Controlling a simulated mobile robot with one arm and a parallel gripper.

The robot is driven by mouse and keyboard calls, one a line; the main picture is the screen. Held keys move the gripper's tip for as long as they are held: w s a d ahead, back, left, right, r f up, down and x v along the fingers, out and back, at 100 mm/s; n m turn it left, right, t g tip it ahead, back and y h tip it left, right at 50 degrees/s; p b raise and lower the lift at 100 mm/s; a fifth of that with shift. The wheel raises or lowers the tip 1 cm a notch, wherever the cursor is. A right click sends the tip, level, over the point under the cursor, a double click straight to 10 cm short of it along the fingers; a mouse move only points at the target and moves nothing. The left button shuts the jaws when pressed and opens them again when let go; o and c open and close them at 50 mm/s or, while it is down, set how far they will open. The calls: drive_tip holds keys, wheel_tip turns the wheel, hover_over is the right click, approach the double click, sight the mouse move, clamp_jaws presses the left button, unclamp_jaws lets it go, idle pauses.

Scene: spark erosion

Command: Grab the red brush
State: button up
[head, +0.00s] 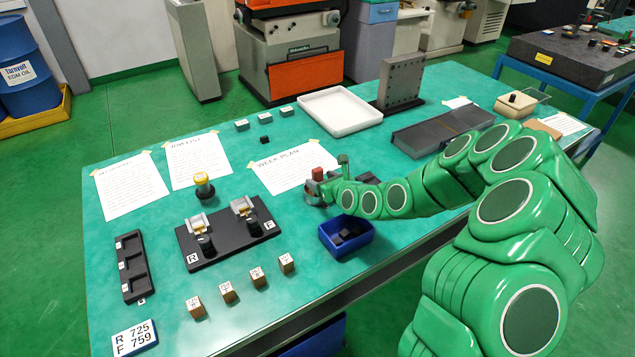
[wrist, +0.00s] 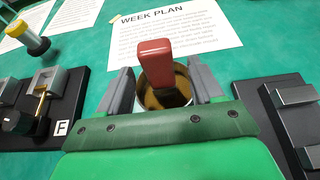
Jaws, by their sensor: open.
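The red brush (wrist: 155,62) stands in a round metal cup (wrist: 181,88) with a brownish inside. Its red block-like handle sticks up above the rim, and its lower end is hidden in the cup. My gripper (wrist: 163,82) is open, with one grey finger on each side of the brush and cup, and gaps show between fingers and handle. In the head view the red brush (head: 317,173) shows at the end of my arm, beside my gripper (head: 329,180), which partly hides the cup.
A blue bin (head: 334,251) with dark pieces stands just in front of my gripper. A black fixture (head: 226,244) marked R and F lies to the left. The week plan sheet (head: 280,170) lies behind the cup. A dark block (wrist: 286,120) is close on the right.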

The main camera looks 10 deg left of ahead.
sight(319, 179)
drive_tip(key=shift+x, duration=2.35)
drive_tip(key=c, duration=1.1)
drive_tip(key=shift+o, duration=0.2)
drive_tip(key=shift+r, duration=0.1)
drive_tip(key=shift+r, duration=0.85)
drive_tip(key=s+d+r, duration=0.6)
drive_tip(key=s+r, duration=0.5)
drive_tip(key=s, duration=0.1)
drive_tip(key=shift+s, duration=0.35)
